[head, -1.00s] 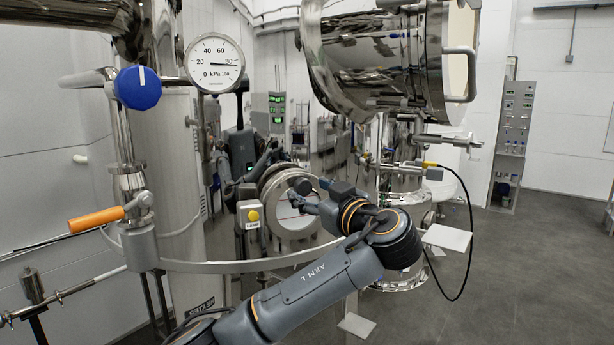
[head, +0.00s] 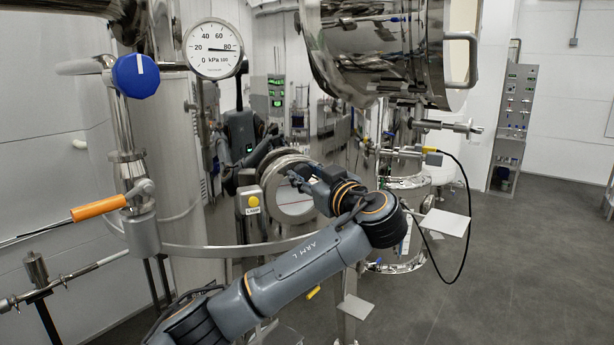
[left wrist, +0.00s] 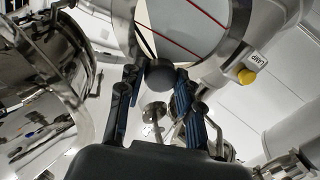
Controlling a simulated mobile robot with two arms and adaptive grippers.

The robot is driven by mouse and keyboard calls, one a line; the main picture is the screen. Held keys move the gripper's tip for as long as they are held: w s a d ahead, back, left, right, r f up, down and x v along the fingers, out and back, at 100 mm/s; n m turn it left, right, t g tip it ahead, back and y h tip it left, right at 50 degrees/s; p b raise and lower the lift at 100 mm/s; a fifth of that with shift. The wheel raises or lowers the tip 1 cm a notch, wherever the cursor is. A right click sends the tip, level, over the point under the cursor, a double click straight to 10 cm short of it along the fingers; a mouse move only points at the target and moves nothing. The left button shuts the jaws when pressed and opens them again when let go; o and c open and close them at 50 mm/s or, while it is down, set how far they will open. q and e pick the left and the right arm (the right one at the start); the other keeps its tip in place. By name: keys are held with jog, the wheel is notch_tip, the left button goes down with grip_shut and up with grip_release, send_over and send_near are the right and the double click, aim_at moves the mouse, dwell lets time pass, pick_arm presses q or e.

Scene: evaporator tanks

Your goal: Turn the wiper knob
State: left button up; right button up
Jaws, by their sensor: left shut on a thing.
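The round sight glass (head: 312,205) with its steel ring is on the vessel in the middle of the head view. Its pane with red lines also shows at the top of the left wrist view (left wrist: 185,22). A dark round wiper knob (left wrist: 159,73) sits in front of the glass on a dark arm. My left gripper (head: 294,178) is at the upper part of the glass. In the left wrist view its two blue-padded fingers (left wrist: 157,80) are on either side of the knob, closed on it. The knob is hard to make out in the head view. My right gripper is not seen.
A yellow lamp button (head: 253,201) is just left of the glass. A blue knob (head: 136,76), a pressure gauge (head: 213,49) and an orange lever (head: 98,208) stand at the left. A large steel drum (head: 375,50) hangs above right. Floor is clear at right.

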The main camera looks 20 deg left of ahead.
pick_arm(q)
jog(key=shift+f+b, duration=0.2)
jog(key=shift+b, duration=0.4)
jog(key=m+b, duration=0.3)
jog(key=b, duration=0.1)
jog(key=shift+f, duration=0.15)
jog(key=shift+m+b, duration=0.8)
jog(key=shift+m, duration=0.2)
jog(key=m+t+b, duration=0.1)
jog(key=m, duration=0.3)
jog(key=shift+r, duration=0.2)
jog(key=m+b, duration=0.1)
jog(key=m, duration=0.2)
jog(key=shift+m, duration=0.4)
jog(key=m, duration=0.3)
jog(key=shift+r+t, duration=0.1)
jog(key=shift+t, duration=0.3)
jog(key=m+p, duration=0.1)
jog(key=m, duration=0.2)
jog(key=shift+r+m+h, duration=0.1)
jog(key=shift+m+h, duration=0.2)
jog(key=shift+m, duration=0.1)
jog(key=shift+s+m+t+h+p, duration=0.1)
jog(key=shift+m+t+h+p, duration=0.35)
jog(key=shift+m, duration=1.35)
